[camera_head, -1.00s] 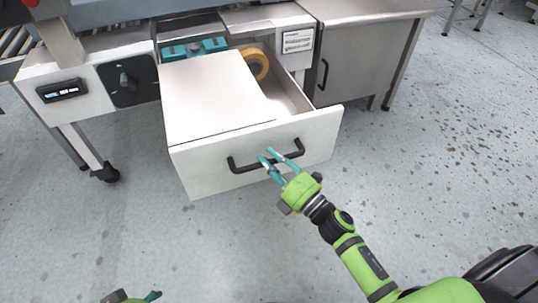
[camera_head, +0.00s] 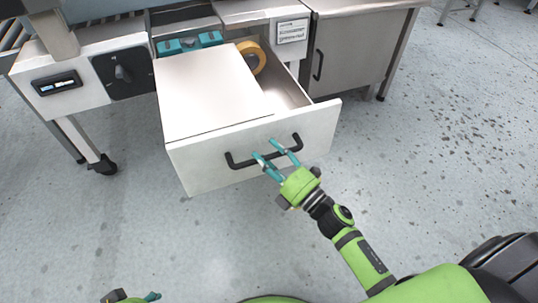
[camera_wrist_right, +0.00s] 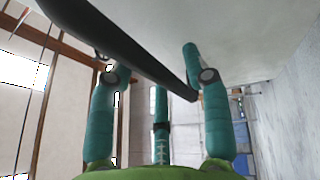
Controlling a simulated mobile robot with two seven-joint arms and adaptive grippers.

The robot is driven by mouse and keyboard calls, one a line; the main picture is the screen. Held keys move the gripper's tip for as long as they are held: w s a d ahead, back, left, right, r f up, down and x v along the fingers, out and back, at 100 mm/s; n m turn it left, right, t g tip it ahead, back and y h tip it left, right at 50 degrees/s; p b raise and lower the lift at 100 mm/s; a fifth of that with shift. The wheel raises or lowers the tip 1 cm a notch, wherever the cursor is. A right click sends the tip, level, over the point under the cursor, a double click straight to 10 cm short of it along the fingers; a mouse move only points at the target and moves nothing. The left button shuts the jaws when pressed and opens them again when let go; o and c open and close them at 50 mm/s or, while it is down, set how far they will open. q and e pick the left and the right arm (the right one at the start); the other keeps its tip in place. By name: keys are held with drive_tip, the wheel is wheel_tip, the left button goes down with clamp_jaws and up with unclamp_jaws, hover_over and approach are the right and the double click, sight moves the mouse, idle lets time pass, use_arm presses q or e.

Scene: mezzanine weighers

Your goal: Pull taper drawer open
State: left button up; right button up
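The white drawer (camera_head: 215,165) is pulled far out of the bench. Its black bar handle (camera_head: 242,163) runs across the front. It also shows as a dark bar in the right wrist view (camera_wrist_right: 125,52). My right gripper (camera_head: 270,157) is at the handle, its teal fingers reaching across the bar. In the wrist view the fingers stand apart and the bar crosses in front of the left one. Whether they clamp the bar is not clear. Only a bit of my left gripper (camera_head: 150,297) shows at the bottom edge.
A yellow tape roll (camera_head: 256,60) is at the back of the drawer, beside a flat pale panel (camera_head: 215,92). Teal items (camera_head: 190,43) sit behind. A grey cabinet (camera_head: 355,50) stands at the right. The floor in front is clear.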

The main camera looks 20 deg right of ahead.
drive_tip(key=v, duration=1.2)
idle(0.4)
